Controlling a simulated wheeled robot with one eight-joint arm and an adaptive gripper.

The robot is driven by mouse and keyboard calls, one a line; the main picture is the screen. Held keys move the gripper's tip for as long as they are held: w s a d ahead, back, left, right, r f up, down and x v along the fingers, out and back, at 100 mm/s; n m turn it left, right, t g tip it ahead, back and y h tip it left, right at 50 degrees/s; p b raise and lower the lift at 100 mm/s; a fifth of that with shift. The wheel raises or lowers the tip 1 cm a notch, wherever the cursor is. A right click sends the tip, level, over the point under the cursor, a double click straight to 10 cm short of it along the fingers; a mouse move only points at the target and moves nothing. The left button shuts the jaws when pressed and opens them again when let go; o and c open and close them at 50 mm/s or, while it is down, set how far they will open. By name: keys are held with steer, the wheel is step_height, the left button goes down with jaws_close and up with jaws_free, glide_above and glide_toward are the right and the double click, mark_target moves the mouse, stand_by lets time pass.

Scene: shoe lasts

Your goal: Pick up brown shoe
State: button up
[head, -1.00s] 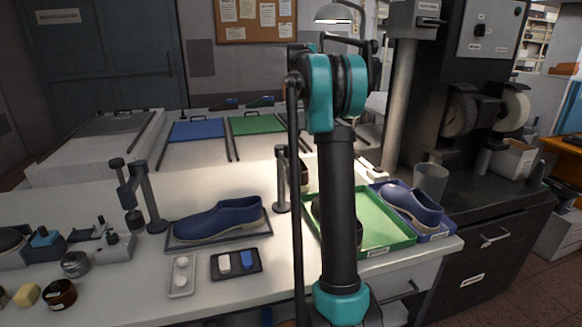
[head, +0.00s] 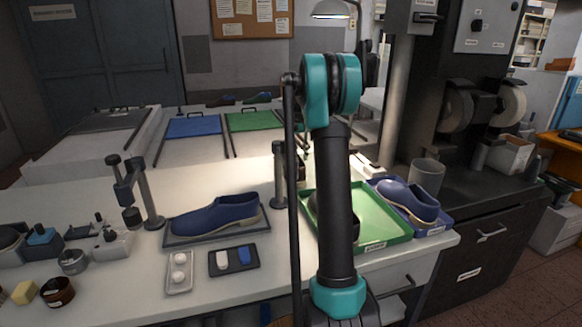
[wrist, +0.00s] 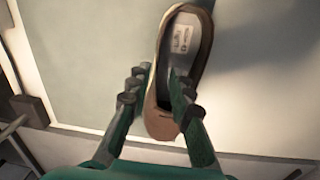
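The brown shoe (wrist: 160,122) lies on a pale surface in the wrist view, its opening and light insole with a printed label facing me. My gripper (wrist: 160,80) is open at the shoe. One finger is just outside the left side of the shoe. The other finger overlaps the shoe's opening; I cannot tell if it is inside or above it. In the head view my arm hides the gripper and most of that area. A dark rounded shape shows beside my arm in the green tray (head: 384,222); I cannot tell if it is the brown shoe.
A blue shoe (head: 215,215) lies on a dark tray on the white bench (head: 90,200). Another blue shoe (head: 408,200) sits in a blue tray at right. Upright posts (head: 278,175), a grey cup (head: 427,175) and small trays stand nearby. A lamp (head: 332,10) hangs behind.

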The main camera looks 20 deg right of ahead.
mark_target(300, 159)
steer(key=shift+f, duration=1.6)
jaws_close()
